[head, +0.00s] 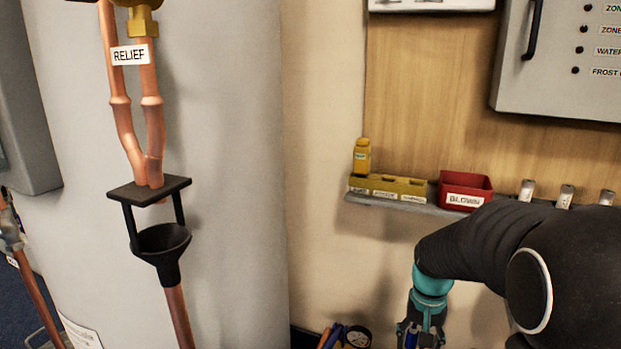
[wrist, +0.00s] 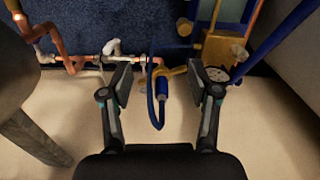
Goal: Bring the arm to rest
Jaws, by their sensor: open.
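My gripper (wrist: 166,88) is open in the wrist view, its two fingers spread apart with nothing held between them. Beyond the fingers is a blue-handled tool (wrist: 162,86) with a thin blue loop; it appears farther away, and I cannot tell its exact distance. In the head view my dark arm comes in from the lower right, with a teal wrist section pointing down. The fingertips are outside the head view's lower edge.
A shelf (head: 420,208) holds a yellow rack (head: 402,185) and a red bin (head: 465,188). A large pale cylinder (head: 230,150) with copper relief pipes (head: 150,110) and a black funnel (head: 162,245) stands left.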

